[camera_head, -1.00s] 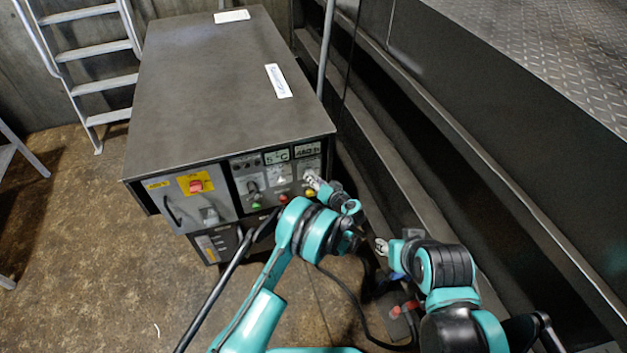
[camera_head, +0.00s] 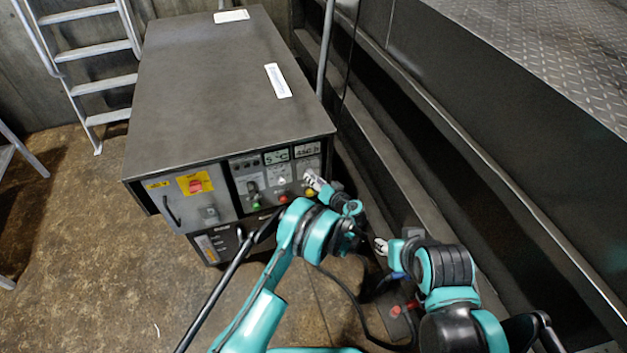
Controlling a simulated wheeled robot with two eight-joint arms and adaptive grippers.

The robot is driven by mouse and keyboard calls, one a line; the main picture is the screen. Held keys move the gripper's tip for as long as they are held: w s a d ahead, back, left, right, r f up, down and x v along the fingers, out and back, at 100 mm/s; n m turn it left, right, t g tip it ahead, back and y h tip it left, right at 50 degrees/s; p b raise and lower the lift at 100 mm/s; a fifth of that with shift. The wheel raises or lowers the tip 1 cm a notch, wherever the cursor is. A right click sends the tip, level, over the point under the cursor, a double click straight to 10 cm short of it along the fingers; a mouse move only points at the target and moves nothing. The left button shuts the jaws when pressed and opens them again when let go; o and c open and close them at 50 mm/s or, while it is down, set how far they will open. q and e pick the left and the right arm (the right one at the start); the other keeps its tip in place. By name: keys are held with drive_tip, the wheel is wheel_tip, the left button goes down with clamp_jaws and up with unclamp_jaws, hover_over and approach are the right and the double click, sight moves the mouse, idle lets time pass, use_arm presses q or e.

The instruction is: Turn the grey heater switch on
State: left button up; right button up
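The grey metal control cabinet (camera_head: 225,85) has a front panel with small displays, knobs and coloured buttons. A grey switch (camera_head: 252,187) shows on the left part of the panel; I cannot read its label or tell whether it is the heater switch. My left gripper (camera_head: 309,176) is at the right part of the panel, in front of or touching it. It hides what lies behind its fingertips, and its fingers are too small to judge. My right gripper (camera_head: 380,246) is lower and to the right, away from the cabinet; its finger opening is unclear.
A red rotary switch on a yellow plate (camera_head: 195,183) is at the panel's left. A green button (camera_head: 257,204) and a red button (camera_head: 283,198) sit below the knobs. A ladder (camera_head: 100,85) stands behind left. A dark machine wall runs along the right.

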use_arm(q)
drive_tip(key=v, duration=1.1)
drive_tip(key=shift+s, duration=0.25)
drive_tip(key=shift+d+r, duration=0.1)
drive_tip(key=shift+d, duration=0.05)
